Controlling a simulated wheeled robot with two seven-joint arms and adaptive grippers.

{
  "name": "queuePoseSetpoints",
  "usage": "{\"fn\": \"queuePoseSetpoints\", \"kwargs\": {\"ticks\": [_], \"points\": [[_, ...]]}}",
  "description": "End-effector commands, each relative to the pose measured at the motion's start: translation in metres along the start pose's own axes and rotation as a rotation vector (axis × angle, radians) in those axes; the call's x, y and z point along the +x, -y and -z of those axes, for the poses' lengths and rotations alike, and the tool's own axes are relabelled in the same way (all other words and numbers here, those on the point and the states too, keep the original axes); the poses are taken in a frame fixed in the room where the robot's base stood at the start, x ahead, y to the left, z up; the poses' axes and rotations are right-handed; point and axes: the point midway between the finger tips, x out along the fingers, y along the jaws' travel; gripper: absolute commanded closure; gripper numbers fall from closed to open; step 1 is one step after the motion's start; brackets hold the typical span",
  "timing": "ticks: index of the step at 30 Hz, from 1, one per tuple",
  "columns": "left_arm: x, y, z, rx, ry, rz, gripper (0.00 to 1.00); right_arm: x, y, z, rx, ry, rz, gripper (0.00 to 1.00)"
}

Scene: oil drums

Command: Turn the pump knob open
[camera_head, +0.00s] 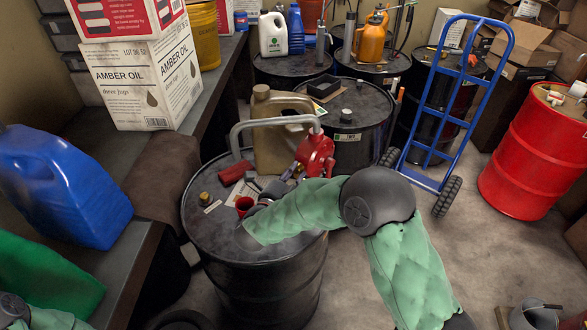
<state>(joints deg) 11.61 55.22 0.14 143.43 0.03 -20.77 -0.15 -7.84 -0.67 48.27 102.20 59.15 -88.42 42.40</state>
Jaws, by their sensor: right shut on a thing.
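A red hand pump (316,153) with a bent grey pipe (262,124) stands on the black drum (262,295) in the middle. My right arm reaches in from the lower right in a green sleeve. My right gripper (266,188) is low over the drum top, at the left foot of the pump. It is shut on a part of the pump, seemingly the knob. The fingers and the knob are mostly hidden, so I cannot see how far the knob is turned. My left gripper is out of view; only a bit of that arm shows at the lower left.
A tan jerrycan (275,140) is behind the pump. A blue hand truck (462,100) and more drums stand behind. A bench with a blue jug (60,185) is at left.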

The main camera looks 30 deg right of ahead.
Motion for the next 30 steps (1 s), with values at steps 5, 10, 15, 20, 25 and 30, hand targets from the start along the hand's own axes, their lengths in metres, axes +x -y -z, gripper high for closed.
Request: {"fn": "queuePoseSetpoints", "kwargs": {"ticks": [5, 10, 15, 20, 25, 30], "points": [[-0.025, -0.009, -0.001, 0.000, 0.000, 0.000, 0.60, 0.000, 0.008, 0.000, -0.159, 0.001, -0.045, 1.00], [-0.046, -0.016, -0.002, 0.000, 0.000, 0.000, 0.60, 0.001, 0.010, 0.000, -0.313, 0.000, -0.091, 1.00], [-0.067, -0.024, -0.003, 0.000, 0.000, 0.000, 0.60, 0.001, 0.011, -0.001, -0.469, 0.001, -0.137, 1.00], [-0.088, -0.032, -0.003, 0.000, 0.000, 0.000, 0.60, 0.001, 0.012, -0.002, -0.615, 0.001, -0.180, 1.00], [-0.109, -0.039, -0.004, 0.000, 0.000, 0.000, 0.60, 0.001, 0.012, -0.003, -0.763, 0.001, -0.223, 1.00], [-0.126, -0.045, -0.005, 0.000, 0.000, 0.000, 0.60, 0.001, 0.011, -0.003, -0.890, 0.001, -0.261, 1.00]]}}
